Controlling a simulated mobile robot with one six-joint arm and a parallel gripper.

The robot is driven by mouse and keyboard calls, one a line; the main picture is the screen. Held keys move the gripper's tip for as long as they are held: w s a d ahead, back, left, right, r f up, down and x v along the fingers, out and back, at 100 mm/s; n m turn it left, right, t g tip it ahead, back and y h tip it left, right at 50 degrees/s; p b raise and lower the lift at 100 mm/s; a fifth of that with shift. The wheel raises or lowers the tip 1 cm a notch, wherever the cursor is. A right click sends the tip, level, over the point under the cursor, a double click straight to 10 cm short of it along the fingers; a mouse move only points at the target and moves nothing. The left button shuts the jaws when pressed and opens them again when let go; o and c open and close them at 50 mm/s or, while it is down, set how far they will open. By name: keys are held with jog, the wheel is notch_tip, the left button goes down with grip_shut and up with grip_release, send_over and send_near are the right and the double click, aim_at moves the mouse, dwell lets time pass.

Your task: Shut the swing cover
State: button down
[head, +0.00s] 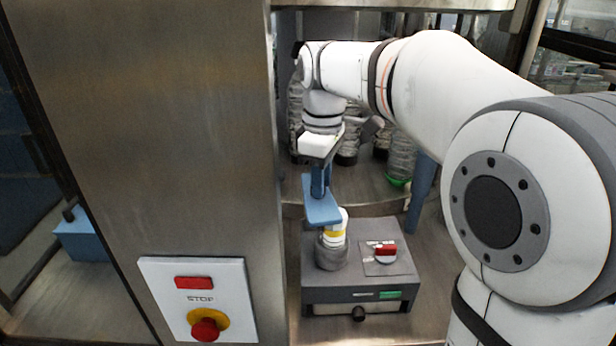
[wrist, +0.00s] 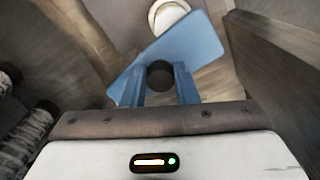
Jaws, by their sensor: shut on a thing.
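The swing cover appears to be the flat blue plate (head: 322,213), tilted in the head view, over the back left of the grey machine (head: 360,280). In the wrist view the blue plate (wrist: 203,42) lies just beyond my fingers, with a dark round knob (wrist: 160,75) between them. My gripper (head: 319,188), with blue fingers, points down and is shut on this knob. A white piece with a yellow band (head: 335,231) stands in a grey round holder (head: 331,255), partly behind the plate. The plate's hinge cannot be made out.
A red switch (head: 385,250) sits on the machine top, and a dark knob (head: 358,314) on its front. A steel wall (head: 150,130) with a STOP panel (head: 200,297) stands close on the left. Ribbed grey columns (head: 400,155) and a blue post (head: 421,190) stand behind.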

aim_at(326, 195)
jog(key=shift+w+d+r+n, duration=0.1)
jog(key=shift+w+d+n, duration=0.15)
jog(key=shift+n, duration=0.3)
jog(key=shift+w+d+r+n, duration=0.1)
jog(key=shift+d+n, duration=0.1)
jog(key=shift+n, duration=0.35)
jog(key=c, duration=1.5)
grip_release()
jog(key=shift+c, duration=0.2)
jog(key=shift+o, duration=1.4)
jog(key=shift+w+a+f, duration=0.1)
jog(key=shift+o, duration=0.7)
notch_tip(326, 195, up, 8)
jog(key=shift+f, duration=0.15)
